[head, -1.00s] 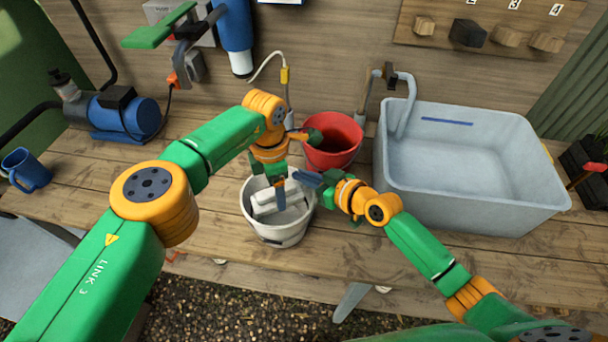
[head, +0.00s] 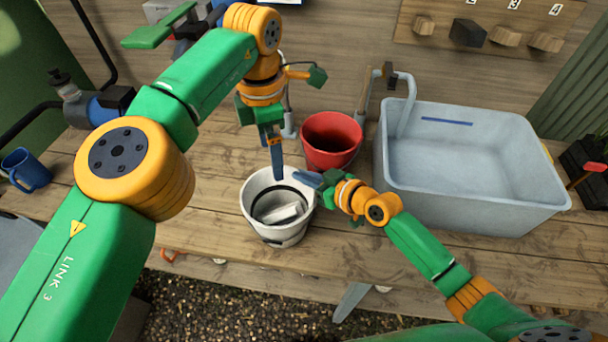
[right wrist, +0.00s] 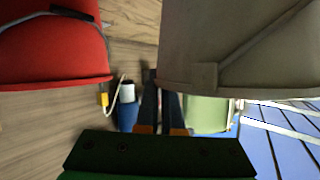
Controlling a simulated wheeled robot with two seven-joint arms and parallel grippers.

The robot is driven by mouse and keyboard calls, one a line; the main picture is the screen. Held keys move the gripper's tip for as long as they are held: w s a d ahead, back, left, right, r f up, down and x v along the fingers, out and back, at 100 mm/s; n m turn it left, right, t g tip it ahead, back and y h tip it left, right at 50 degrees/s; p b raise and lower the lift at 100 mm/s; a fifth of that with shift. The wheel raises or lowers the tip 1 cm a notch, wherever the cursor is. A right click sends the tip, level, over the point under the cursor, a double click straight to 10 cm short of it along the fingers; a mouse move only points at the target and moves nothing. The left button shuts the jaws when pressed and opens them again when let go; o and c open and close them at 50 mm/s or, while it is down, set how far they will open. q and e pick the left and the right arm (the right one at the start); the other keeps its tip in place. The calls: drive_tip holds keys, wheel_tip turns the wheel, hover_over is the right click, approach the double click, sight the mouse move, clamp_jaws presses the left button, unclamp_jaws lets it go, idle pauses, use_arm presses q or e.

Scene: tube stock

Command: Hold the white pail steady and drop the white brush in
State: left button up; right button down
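The white pail (head: 281,234) stands upright on the wooden bench. The white brush (head: 283,213) lies inside it, low down, with its pale block showing. My left gripper (head: 276,158) points down above the pail's back rim, empty and apart from the brush. Its fingers overlap from this side, so their gap is hidden. My right gripper (head: 308,179) is at the pail's right rim, shut on the wall. In the right wrist view, its fingers (right wrist: 160,105) meet the pail's edge (right wrist: 240,40), and one is partly hidden by the wall.
A red bucket (head: 332,140) stands just behind and right of the pail. A large grey basin (head: 470,208) fills the right of the bench. A blue mug (head: 27,170) and a blue pump (head: 97,110) are at the left. The bench left of the pail is clear.

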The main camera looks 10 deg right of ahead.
drive_tip(key=shift+f, duration=0.2)
drive_tip(key=c, duration=1)
unclamp_jaws()
drive_tip(key=shift+r, duration=0.1)
drive_tip(key=v, duration=1.2)
